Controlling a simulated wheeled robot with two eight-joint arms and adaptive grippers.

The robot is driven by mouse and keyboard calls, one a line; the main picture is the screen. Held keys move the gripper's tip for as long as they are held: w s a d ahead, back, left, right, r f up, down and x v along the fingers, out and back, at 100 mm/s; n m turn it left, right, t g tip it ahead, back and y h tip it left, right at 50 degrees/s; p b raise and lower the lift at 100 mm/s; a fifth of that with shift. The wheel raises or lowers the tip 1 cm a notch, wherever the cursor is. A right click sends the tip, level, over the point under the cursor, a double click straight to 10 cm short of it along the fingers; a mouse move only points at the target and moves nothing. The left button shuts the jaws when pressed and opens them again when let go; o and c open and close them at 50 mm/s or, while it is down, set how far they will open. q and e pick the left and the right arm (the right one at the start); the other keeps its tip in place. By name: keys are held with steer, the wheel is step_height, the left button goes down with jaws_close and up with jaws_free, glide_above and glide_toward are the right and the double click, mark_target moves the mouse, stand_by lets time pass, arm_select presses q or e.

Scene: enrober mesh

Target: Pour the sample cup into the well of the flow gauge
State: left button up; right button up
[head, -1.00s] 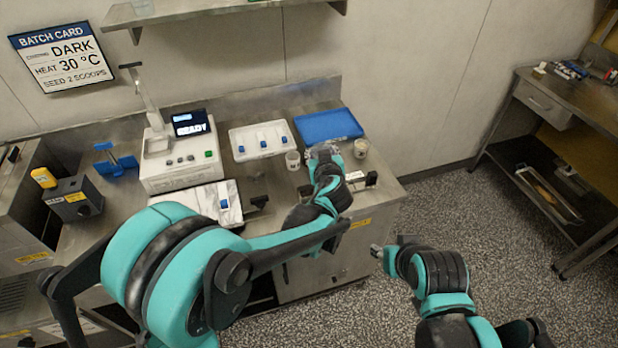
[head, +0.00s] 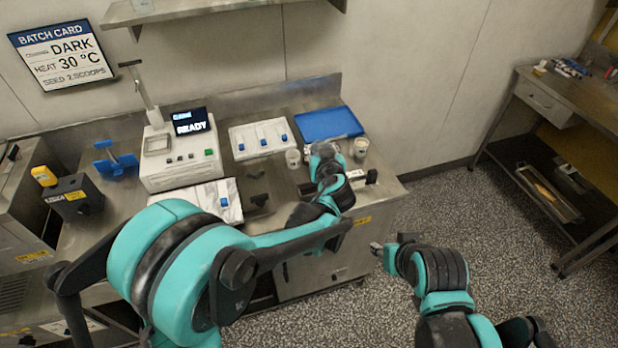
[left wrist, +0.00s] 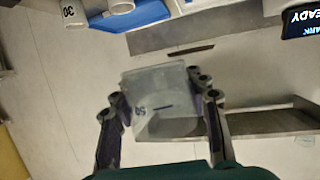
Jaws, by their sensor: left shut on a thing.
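My left gripper (head: 325,150) is over the right end of the steel counter. In the left wrist view its two fingers (left wrist: 160,108) are shut on a translucent cup (left wrist: 165,95) with markings on its wall, which I take as the sample cup. I cannot make out its contents or how far it is tilted. In the head view the gripper mostly hides this cup. A white and black device (head: 358,180) sits just right of my left wrist, partly covered; I cannot tell whether it is the flow gauge, and no well shows. My right gripper (head: 376,247) is over the floor, its fingers too small to judge.
Behind are a blue tray (head: 345,124) and a white tray (head: 244,150) with blue-tipped items. A machine reading READY (head: 180,175) stands left. A wall shelf (head: 215,10) hangs above.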

arm_select(q)
steer(key=shift+r+p, duration=1.85)
steer(key=shift+r, duration=0.75)
steer(key=shift+a+f, duration=0.1)
steer(key=shift+f, duration=0.05)
steer(key=s+a+f+n+y+b, duration=0.1)
steer(key=s+a+f, duration=0.3)
steer(key=a, duration=0.6)
steer(key=s+a+f+n+y+b, duration=0.1)
steer(key=s+a+f+b, duration=0.3)
steer(key=s+a, duration=0.3)
steer(key=a, duration=0.3)
steer(key=shift+s+a, duration=0.35)
steer(key=shift+w+f, duration=0.1)
steer(key=shift+f, duration=0.1)
